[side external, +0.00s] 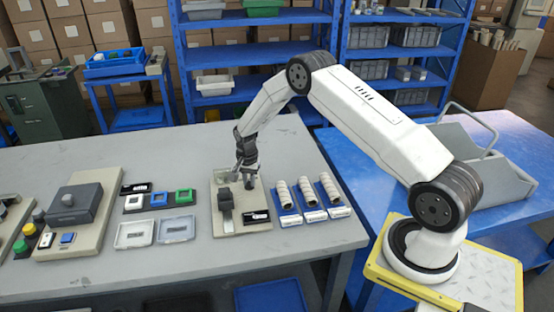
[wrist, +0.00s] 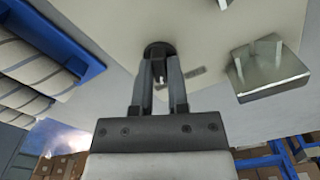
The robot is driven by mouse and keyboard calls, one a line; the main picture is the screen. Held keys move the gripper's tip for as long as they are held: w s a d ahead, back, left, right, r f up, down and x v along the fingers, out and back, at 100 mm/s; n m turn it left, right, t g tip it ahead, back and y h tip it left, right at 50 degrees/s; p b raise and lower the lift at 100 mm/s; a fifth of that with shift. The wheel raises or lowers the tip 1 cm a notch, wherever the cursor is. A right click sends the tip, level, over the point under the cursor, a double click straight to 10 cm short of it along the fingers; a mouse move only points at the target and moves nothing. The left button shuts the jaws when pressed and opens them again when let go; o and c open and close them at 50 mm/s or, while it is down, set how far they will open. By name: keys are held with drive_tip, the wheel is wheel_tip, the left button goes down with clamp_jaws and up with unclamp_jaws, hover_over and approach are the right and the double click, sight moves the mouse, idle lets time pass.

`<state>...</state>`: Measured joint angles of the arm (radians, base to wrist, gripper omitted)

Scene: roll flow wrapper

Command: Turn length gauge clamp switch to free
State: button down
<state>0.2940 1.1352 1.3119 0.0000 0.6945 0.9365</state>
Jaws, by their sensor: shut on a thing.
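A beige board (side external: 234,229) on the grey table carries the length gauge, with a dark-topped metal post (side external: 225,203) and a black label plate (side external: 258,216). My gripper (side external: 248,180) reaches down over the board's right part. In the wrist view my gripper (wrist: 160,75) is shut on the dark round clamp switch (wrist: 157,47), with one finger on each side. Small markings (wrist: 195,72) lie beside the switch, too blurred to read. The fingers partly cover the switch, so I cannot tell which setting it points to.
A metal block (wrist: 270,72) with an upright plate stands right of the switch in the wrist view. Blue holders with pale rolls (side external: 308,192) stand close to the board's right. Two clear trays (side external: 134,235) and small coloured frames (side external: 159,199) lie to its left.

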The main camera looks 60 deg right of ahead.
sight(249, 181)
drive_tip(key=n, duration=0.5)
drive_tip(key=shift+n, duration=0.3)
drive_tip(key=n, duration=0.5)
drive_tip(key=shift+n, duration=0.3)
drive_tip(key=c, duration=0.6)
unclamp_jaws()
drive_tip(key=shift+r, duration=0.15)
drive_tip(key=shift+r, duration=3.8)
